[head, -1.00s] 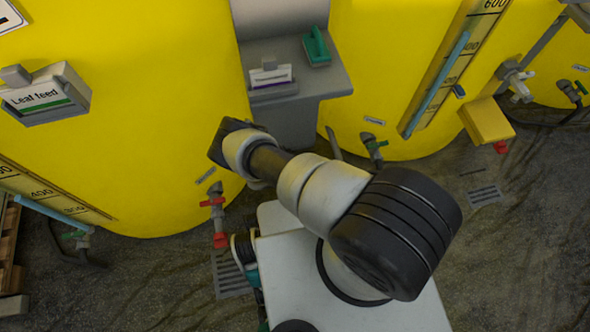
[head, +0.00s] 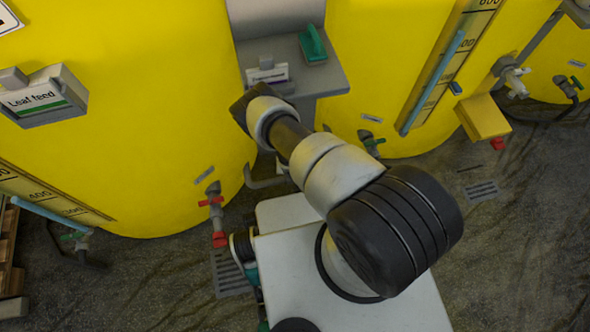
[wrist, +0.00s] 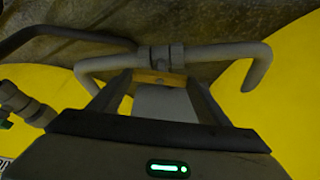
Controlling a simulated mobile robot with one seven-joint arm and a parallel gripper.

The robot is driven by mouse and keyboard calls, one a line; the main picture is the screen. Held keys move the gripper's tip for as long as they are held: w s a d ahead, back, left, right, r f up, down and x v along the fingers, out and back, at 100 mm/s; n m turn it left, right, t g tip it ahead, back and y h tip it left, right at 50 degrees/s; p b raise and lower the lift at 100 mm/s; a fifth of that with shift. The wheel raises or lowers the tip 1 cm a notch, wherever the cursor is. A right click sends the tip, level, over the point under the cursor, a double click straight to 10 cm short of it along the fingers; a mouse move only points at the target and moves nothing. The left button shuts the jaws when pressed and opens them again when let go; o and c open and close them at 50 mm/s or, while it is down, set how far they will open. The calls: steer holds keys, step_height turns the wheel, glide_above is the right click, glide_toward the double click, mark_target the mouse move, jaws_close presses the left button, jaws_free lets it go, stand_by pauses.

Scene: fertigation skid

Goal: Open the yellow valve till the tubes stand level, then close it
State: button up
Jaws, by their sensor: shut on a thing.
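In the wrist view a grey pipe (wrist: 222,53) with bent ends runs between two yellow tanks, with a valve body (wrist: 160,57) at its middle. The yellow valve handle (wrist: 158,77) sits just below that body, between my gripper's dark fingers. My gripper (wrist: 160,84) is shut on the handle. In the head view my arm hides the gripper and valve. The left tank's sight tube (head: 50,212) and the right tank's sight tube (head: 435,85) show pale blue beside their scales. I cannot tell whether the levels match.
A red-handled tap (head: 214,205) is on the left tank, and a green-handled tap (head: 371,143) on the right one. A grey shelf (head: 325,80) between the tanks holds a green-handled item (head: 313,44) and a label holder (head: 268,74). A yellow box (head: 484,118) stands at right.

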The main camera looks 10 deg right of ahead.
steer(key=shift+d+n+y, duration=0.1)
steer(key=shift+n+y, duration=0.3)
steer(key=shift+n, duration=0.7)
steer(key=shift+w, duration=0.1)
steer(key=o, duration=1.1)
steer(key=shift+c, duration=0.2)
steer(key=shift+r, duration=0.1)
